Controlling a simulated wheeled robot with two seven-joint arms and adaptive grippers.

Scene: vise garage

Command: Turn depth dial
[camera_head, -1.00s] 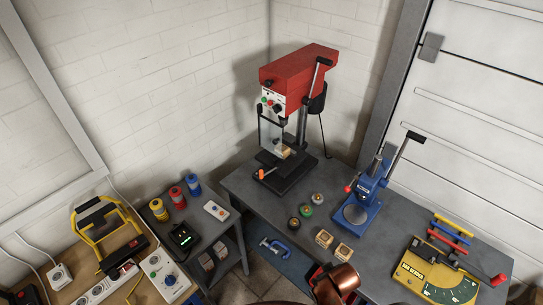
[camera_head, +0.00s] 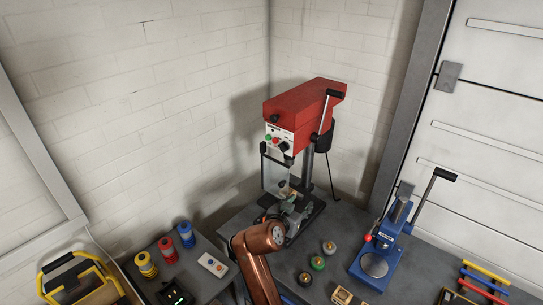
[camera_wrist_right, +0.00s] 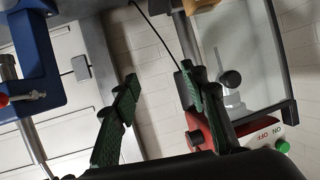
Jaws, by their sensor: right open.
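The red drill press (camera_head: 303,104) stands in the corner at the back of the bench. Its front panel carries a green button, a red button and a black knob (camera_head: 284,146); another dark knob (camera_head: 275,118) sits on the red housing. I cannot read which is the depth dial. My right gripper (camera_head: 288,206) is in front of the press's lower part, below the panel, partly hidden by my copper arm. In the right wrist view its green fingers (camera_wrist_right: 162,95) are spread with nothing between them. A round black knob (camera_wrist_right: 230,80) shows just beyond the right finger. My left gripper is not seen.
A clear guard (camera_head: 276,171) hangs at the front of the press. A blue arbor press (camera_head: 384,248) stands to the right. Several small round pieces (camera_head: 318,263) lie on the bench between them. A smaller grey table (camera_head: 203,287) is at the left.

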